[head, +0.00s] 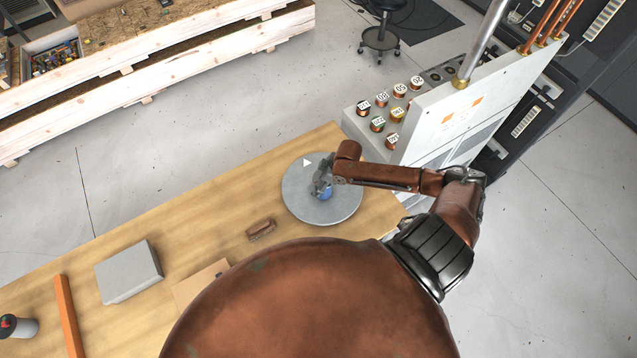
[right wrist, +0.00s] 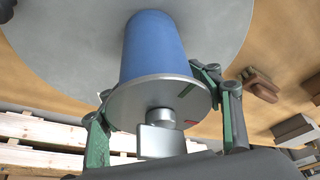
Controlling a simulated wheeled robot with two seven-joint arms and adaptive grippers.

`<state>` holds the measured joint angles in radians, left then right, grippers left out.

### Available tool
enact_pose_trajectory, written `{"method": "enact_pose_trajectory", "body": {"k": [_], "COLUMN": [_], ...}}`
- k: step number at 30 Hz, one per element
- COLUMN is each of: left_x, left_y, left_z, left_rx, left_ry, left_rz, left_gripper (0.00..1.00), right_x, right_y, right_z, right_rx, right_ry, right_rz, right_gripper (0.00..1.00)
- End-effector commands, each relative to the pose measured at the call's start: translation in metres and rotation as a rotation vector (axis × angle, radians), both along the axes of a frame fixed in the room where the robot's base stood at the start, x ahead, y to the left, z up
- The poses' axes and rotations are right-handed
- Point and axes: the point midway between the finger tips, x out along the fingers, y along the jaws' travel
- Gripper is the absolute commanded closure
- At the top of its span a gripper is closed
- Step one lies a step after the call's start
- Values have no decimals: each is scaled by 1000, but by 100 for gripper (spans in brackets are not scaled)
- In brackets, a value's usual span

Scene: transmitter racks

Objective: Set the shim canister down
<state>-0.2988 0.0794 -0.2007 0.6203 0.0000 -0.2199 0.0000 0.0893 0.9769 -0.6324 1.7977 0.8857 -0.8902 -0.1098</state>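The shim canister (head: 326,194) is a blue cylinder over the round grey disc (head: 346,208) on the wooden table. In the right wrist view the canister (right wrist: 155,48) has a wide metal lid with a knob, and its far end meets the disc (right wrist: 60,25) in the picture. I cannot tell whether it touches the disc. My right gripper (head: 321,180) is at the canister. In the right wrist view its green-padded fingers (right wrist: 160,100) flank the lid and body. The lid partly hides the finger contact, so the grip is unclear. My left gripper is out of view.
On the table (head: 225,220) are a small brown block (head: 261,230), a grey box (head: 128,272), an orange bar (head: 68,315) and a dark-topped bottle (head: 18,327). Several numbered coils (head: 397,115) stand on a grey unit beyond the table. A white panel (head: 465,115) rises right of them.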

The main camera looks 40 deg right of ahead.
Motion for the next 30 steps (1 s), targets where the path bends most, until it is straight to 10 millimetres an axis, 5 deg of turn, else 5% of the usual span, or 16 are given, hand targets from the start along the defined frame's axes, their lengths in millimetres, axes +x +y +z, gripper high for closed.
{"method": "enact_pose_trajectory", "body": {"k": [7, 17, 30], "left_x": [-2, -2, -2], "left_y": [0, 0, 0], "left_z": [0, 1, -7], "left_rx": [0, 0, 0], "left_ry": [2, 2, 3], "left_rz": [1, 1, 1], "left_gripper": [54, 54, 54], "right_x": [0, 0, -25], "right_y": [0, 0, -21], "right_z": [0, 4, 78], "right_rx": [1, 0, -4], "right_ry": [1, -1, 0], "right_rz": [0, 1, 2], "right_gripper": [25, 25, 25]}}
